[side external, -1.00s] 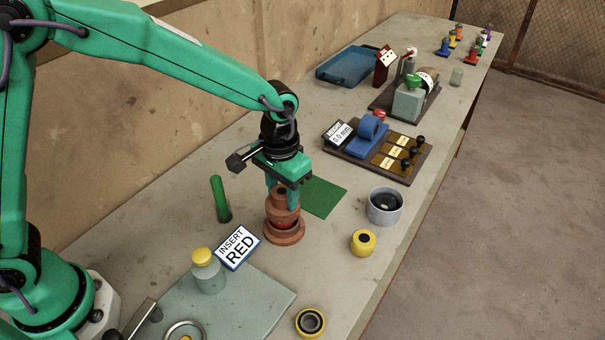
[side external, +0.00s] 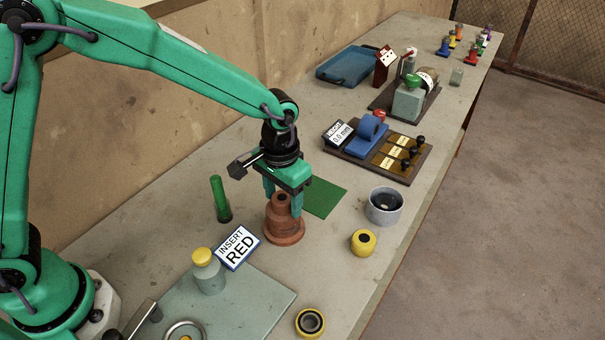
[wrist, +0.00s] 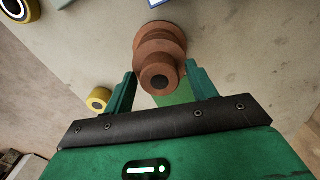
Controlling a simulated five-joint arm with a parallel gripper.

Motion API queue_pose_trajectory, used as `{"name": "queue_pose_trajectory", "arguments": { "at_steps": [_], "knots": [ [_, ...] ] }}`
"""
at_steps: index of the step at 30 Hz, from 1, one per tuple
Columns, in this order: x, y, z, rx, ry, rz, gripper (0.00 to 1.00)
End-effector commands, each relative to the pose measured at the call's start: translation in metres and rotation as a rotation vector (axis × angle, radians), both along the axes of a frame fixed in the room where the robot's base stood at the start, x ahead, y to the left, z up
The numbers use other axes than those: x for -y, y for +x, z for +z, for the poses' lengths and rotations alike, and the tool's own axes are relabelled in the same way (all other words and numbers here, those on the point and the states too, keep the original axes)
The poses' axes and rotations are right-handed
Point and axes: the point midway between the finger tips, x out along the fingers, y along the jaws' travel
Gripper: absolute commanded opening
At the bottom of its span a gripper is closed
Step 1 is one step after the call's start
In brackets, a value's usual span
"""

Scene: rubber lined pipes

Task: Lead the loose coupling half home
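The loose coupling half (side external: 282,203), brown-red with a dark bore in its hub, sits upright on the lower coupling half (side external: 284,235) with its wide base on the bench. They look stacked together, and no bright red insert shows between them. In the wrist view the loose half (wrist: 160,76) faces me, with the wider rims behind it. My gripper (side external: 283,204) is open, its green fingers on either side of the hub. In the wrist view a gap shows between each finger and the hub. Whether the faces meet fully is too small to tell.
An INSERT RED sign (side external: 237,247) and a green cylinder (side external: 220,198) stand left of the coupling. A green mat (side external: 323,197) lies behind it. A yellow roller (side external: 363,242), a grey cup (side external: 385,206) and a yellow-capped bottle (side external: 207,272) are nearby. The bench's right edge is close.

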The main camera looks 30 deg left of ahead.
Motion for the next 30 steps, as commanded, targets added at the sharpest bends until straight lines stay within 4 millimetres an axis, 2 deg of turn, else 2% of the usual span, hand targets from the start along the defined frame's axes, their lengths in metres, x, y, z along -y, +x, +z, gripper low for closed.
{"name": "queue_pose_trajectory", "arguments": {
  "at_steps": [14, 20, 30],
  "knots": [
    [0.0, 0.0, 0.004, 0.0, 0.0, 0.0, 0.65],
    [0.0, 0.0, 0.022, 0.002, -0.001, 0.0, 0.65],
    [0.0, 0.0, 0.065, 0.002, -0.001, 0.0, 0.65]
  ]
}}
